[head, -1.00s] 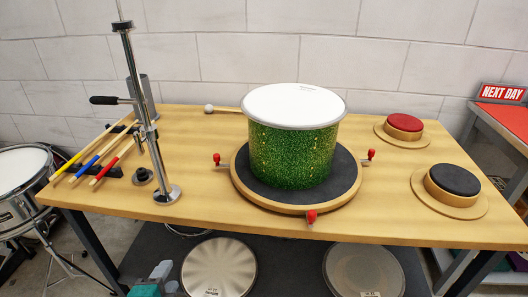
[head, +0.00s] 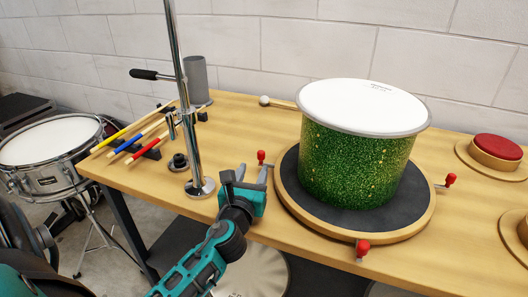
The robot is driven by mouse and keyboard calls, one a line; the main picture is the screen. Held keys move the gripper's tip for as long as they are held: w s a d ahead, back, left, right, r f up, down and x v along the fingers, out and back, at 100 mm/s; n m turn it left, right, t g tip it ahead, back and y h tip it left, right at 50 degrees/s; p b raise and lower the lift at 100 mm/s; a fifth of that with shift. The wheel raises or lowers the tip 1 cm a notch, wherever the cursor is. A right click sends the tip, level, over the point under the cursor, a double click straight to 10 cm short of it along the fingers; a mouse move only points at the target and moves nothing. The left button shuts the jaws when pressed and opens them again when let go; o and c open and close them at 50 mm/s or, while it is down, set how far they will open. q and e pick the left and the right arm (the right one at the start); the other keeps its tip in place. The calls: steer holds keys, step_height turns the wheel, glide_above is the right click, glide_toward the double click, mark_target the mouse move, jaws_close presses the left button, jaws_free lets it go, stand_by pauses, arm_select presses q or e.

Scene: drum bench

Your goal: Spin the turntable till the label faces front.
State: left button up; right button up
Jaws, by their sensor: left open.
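A green glitter drum (head: 355,160) with a white head stands upright on the black-topped turntable (head: 290,185) with a wooden rim. No label shows on the drum's visible side; only small print shows near the far edge of its head. Red-tipped pegs stick out from the turntable: a left peg (head: 261,157), a right peg (head: 449,180) and a front peg (head: 362,248). My left gripper (head: 251,174) is open and empty, just left of the turntable near the left peg. I cannot tell whether it touches the peg. My right gripper is out of view.
A chrome stand (head: 188,100) rises from the bench (head: 235,115) just left of my gripper. Coloured sticks (head: 125,140) lie on a rack further left. A red round pad (head: 497,148) sits at the right.

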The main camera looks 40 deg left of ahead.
mark_target(260, 155)
arm_select(q)
steer(key=x, duration=0.9)
steer(key=shift+w+b, duration=0.25)
steer(key=shift+b, duration=0.15)
jaws_close()
